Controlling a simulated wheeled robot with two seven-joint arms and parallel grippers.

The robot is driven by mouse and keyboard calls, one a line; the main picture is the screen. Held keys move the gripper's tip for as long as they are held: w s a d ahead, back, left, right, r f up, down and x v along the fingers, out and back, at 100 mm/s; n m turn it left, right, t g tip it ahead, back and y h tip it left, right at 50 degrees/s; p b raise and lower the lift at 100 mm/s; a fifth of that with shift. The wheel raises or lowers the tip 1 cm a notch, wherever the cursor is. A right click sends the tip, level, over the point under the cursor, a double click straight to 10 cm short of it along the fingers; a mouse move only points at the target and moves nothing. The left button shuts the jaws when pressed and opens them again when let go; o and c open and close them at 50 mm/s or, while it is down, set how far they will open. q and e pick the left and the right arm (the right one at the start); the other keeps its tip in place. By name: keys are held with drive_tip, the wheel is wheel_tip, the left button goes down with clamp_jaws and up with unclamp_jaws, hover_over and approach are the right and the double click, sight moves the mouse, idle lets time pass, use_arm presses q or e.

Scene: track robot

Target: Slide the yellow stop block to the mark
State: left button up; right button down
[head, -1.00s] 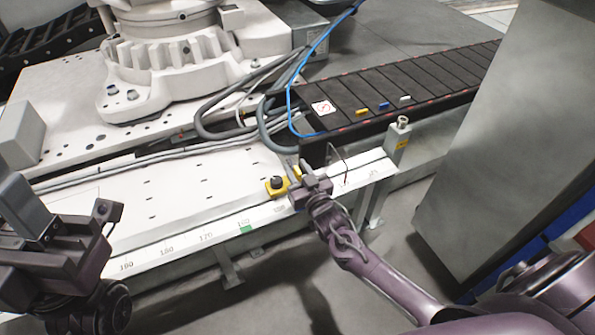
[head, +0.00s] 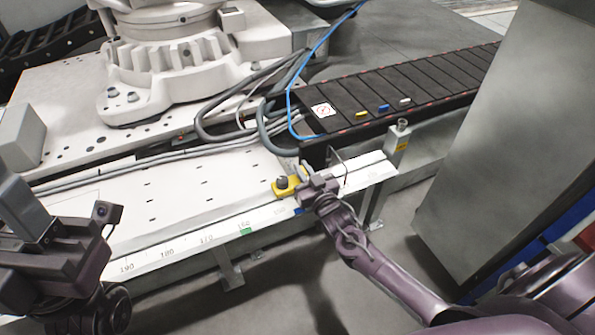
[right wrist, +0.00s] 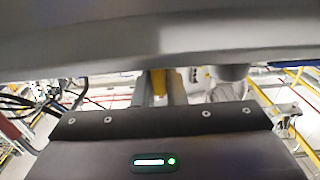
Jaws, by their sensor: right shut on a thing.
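The yellow stop block (head: 286,188), with a dark knob on top, sits on the white rail with the number scale (head: 185,246). My right gripper (head: 307,177) is at the block's right end and is shut on it, hiding that end. A yellow strip, likely the block (right wrist: 160,82), shows small in the right wrist view. A green mark (head: 246,231) is on the scale near 160, left of the block. A blue mark (head: 298,211) is on the rail's front edge just below the gripper. My left gripper (head: 62,238) is at the lower left, away from the rail; its jaws are unclear.
Behind is a dark slatted conveyor (head: 430,85) with small coloured pieces. A blue cable (head: 290,100) and grey hoses run behind the rail. A large grey cabinet (head: 490,150) stands at right.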

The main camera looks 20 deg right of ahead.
drive_tip(key=d, duration=1.7)
drive_tip(key=shift+w+d, duration=0.25)
drive_tip(key=shift+w, duration=0.05)
drive_tip(key=shift+d, duration=0.4)
drive_tip(key=c, duration=1.5)
unclamp_jaws()
drive_tip(key=shift+a, duration=0.1)
